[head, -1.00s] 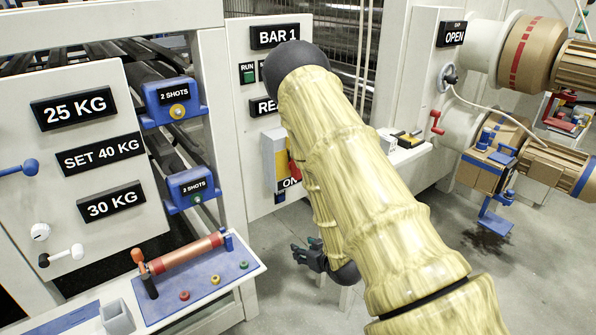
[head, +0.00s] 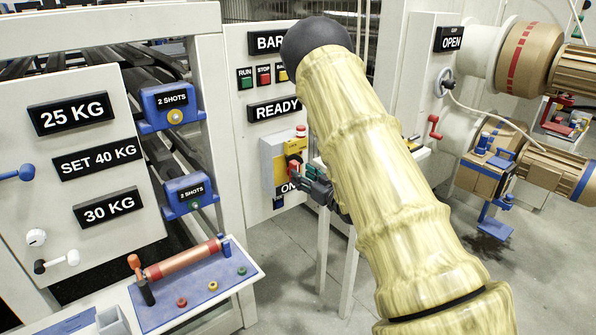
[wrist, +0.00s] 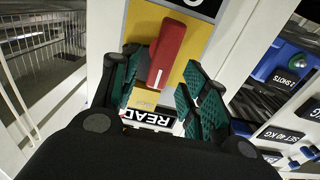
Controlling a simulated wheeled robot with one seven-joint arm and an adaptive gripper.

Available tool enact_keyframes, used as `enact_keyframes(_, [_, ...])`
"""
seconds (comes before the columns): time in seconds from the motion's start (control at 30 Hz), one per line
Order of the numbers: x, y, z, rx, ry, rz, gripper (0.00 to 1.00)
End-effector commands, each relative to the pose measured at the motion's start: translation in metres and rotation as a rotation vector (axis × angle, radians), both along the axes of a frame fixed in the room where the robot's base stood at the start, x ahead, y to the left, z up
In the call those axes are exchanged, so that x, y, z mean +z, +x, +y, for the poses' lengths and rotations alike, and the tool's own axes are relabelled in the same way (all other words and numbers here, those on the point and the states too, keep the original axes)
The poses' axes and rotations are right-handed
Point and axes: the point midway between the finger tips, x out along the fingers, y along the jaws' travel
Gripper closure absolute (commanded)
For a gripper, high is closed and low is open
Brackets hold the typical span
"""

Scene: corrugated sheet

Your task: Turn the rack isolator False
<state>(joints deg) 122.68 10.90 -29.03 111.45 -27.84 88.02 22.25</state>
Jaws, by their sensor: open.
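The rack isolator is a red handle (head: 293,166) on a yellow plate on a grey box (head: 267,166), mounted low on the white panel below the READY label. A black ON label (head: 285,188) under it is partly hidden by my gripper. My gripper (head: 308,178) is open right in front of the isolator in the head view. In the wrist view the red handle (wrist: 167,50) stands between the two teal fingers of my gripper (wrist: 165,72), with gaps to both. The yellow plate (wrist: 145,25) lies behind it. I cannot tell whether a finger touches the handle.
RUN and STOP buttons (head: 264,75) and the READY label (head: 275,110) are above the isolator.

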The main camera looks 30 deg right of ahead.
Motion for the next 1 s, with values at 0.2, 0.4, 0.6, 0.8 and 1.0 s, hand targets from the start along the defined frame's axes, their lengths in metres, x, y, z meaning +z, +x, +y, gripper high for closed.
enact_keyframes(0.2, [0.000, 0.026, 0.003, 0.001, -0.002, 0.001, 0.55])
enact_keyframes(0.4, [0.000, 0.035, 0.003, 0.000, 0.000, 0.000, 0.55])
enact_keyframes(0.6, [0.000, 0.036, 0.003, 0.000, 0.000, 0.001, 0.55])
enact_keyframes(0.8, [0.000, 0.036, 0.003, 0.000, 0.000, 0.001, 0.79])
enact_keyframes(1.0, [0.000, 0.036, 0.000, -0.001, -0.001, 0.001, 1.00])
